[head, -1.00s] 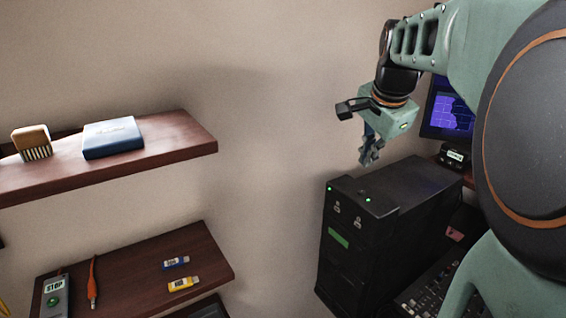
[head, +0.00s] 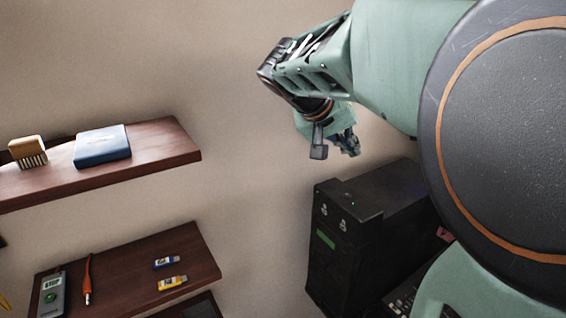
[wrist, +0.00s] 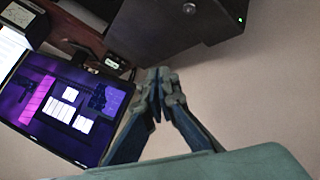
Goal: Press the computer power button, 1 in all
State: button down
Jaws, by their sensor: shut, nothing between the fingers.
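The black computer tower (head: 330,265) stands at the right of the head view, with small green lights at its front top edge. It also shows along the top of the wrist view (wrist: 165,30). There, a small round silvery button (wrist: 189,8) sits on the tower, with a green light to its right. I cannot tell for sure that it is the power button, and it is not clear in the head view. My gripper (head: 350,150) is above the tower, apart from it. In the wrist view its fingertips (wrist: 160,73) are together and empty.
A lit purple monitor (wrist: 65,105) is left in the wrist view. Wooden shelves at left hold a blue box (head: 102,146), a brush (head: 28,152), a STOP device (head: 52,292), an orange-handled tool (head: 87,280) and two small sticks. Bare wall lies between shelves and tower.

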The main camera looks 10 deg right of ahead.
aim_at(345, 196)
jog(key=shift+f, duration=0.15)
notch_tip(345, 196, down, 8)
jog(key=b, duration=0.5)
jog(key=shift+f+b, duration=0.3)
jog(key=shift+b, duration=0.3)
jog(key=shift+f, duration=0.1)
dwell(0.9)
jog(key=shift+f+b, duration=0.3)
jog(key=shift+b, duration=0.3)
jog(key=shift+f+b, duration=0.3)
jog(key=shift+b, duration=0.1)
jog(key=shift+r, duration=0.1)
dwell(0.5)
jog(key=shift+r+p, duration=0.4)
jog(key=shift+r, duration=0.25)
jog(key=shift+r, duration=0.1)
